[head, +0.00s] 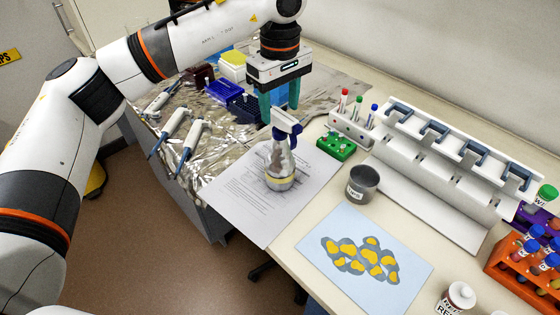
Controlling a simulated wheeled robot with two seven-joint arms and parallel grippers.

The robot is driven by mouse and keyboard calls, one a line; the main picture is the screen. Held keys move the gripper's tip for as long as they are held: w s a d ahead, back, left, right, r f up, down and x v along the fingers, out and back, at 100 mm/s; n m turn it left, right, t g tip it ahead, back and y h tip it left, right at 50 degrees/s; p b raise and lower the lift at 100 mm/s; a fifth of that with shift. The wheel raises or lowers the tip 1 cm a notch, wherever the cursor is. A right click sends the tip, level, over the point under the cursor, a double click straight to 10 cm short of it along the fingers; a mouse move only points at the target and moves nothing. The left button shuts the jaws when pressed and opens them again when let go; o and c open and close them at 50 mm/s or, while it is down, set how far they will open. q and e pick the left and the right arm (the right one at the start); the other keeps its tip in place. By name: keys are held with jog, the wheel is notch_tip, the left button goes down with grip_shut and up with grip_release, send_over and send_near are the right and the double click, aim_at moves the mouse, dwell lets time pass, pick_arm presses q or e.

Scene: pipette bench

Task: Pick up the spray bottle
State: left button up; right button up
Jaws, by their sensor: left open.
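The spray bottle (279,163) stands upright on a printed paper sheet (237,199) near the middle of the bench. It has a clear body, a blue and white trigger head and a yellowish band near its base. My left gripper (280,106) points down just above and behind the bottle's head in the picture. Its teal fingers are apart, with nothing seen between them. The bottle's head overlaps the lower end of the fingers in the picture, and I cannot tell if they touch. My right gripper is not in view.
A grey cup (362,184) and a green rack (336,145) stand right of the bottle. A white pipette stand (430,165) runs along the back. Pipettes (190,143) lie on foil at left. A blue card (365,262) lies in front; an orange tube rack (515,268) is at far right.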

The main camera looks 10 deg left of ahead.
pick_arm(q)
jog(key=p, duration=0.1)
send_over(283, 154)
jog(key=w+a, duration=0.1)
jog(key=w, duration=0.1)
jog(key=f, duration=0.5)
jog(key=shift+s+f, duration=0.15)
jog(key=shift+s, duration=0.05)
grip_shut()
